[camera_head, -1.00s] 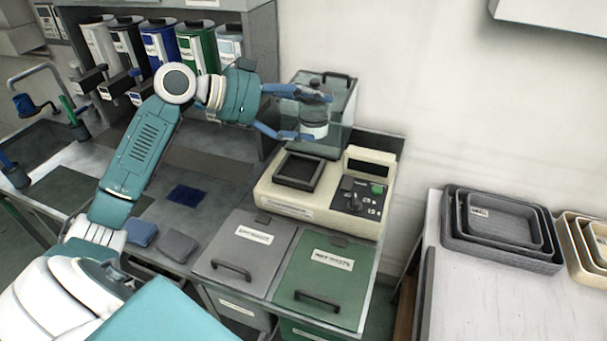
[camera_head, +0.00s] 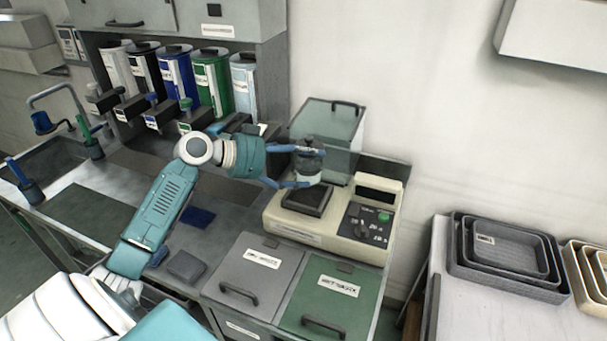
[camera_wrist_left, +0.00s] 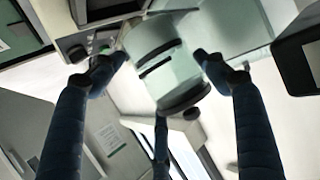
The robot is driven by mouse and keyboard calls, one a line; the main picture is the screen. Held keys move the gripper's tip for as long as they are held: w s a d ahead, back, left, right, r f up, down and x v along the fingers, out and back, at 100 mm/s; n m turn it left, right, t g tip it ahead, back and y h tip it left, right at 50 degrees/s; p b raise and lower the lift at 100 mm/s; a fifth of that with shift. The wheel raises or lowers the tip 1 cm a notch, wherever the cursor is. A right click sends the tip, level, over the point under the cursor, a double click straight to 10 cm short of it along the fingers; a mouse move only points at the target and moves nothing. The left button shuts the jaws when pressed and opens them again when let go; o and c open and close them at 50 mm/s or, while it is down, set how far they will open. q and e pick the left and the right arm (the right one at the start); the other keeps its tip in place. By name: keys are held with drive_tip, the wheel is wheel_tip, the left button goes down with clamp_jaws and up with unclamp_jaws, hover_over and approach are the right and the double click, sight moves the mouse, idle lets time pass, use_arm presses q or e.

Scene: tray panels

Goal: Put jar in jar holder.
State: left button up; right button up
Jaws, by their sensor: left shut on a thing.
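The jar (camera_head: 308,163), pale with a dark lid, is held upright in my left gripper (camera_head: 312,168). Its fingers close around the jar from the side. In the left wrist view the jar (camera_wrist_left: 158,60) sits between the fingers of the gripper (camera_wrist_left: 158,62). The jar appears just above the dark square pan (camera_head: 304,200) on the beige machine and overlaps its back edge in the picture. I cannot tell whether they touch. Nothing in view is clearly marked as a jar holder. My right gripper is out of view.
The beige machine (camera_head: 290,232) has a button panel at its right. A clear box (camera_head: 330,125) stands close behind the jar. Several coloured canisters (camera_head: 174,80) line the back left. Grey (camera_head: 257,268) and green (camera_head: 333,298) lids lie in front. Nested trays (camera_head: 508,260) sit at right.

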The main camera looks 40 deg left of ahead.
sight(299, 180)
use_arm(q)
wheel_tip(299, 180, down, 4)
drive_tip(key=shift+r+p, duration=0.2)
drive_tip(key=shift+p, duration=0.2)
drive_tip(key=shift+f, duration=0.6)
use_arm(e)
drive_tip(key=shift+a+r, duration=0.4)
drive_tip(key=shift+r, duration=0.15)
use_arm(q)
drive_tip(key=shift+f+b, duration=0.25)
drive_tip(key=shift+b, duration=0.1)
drive_tip(key=shift+f+b, duration=0.3)
drive_tip(key=shift+b, duration=0.05)
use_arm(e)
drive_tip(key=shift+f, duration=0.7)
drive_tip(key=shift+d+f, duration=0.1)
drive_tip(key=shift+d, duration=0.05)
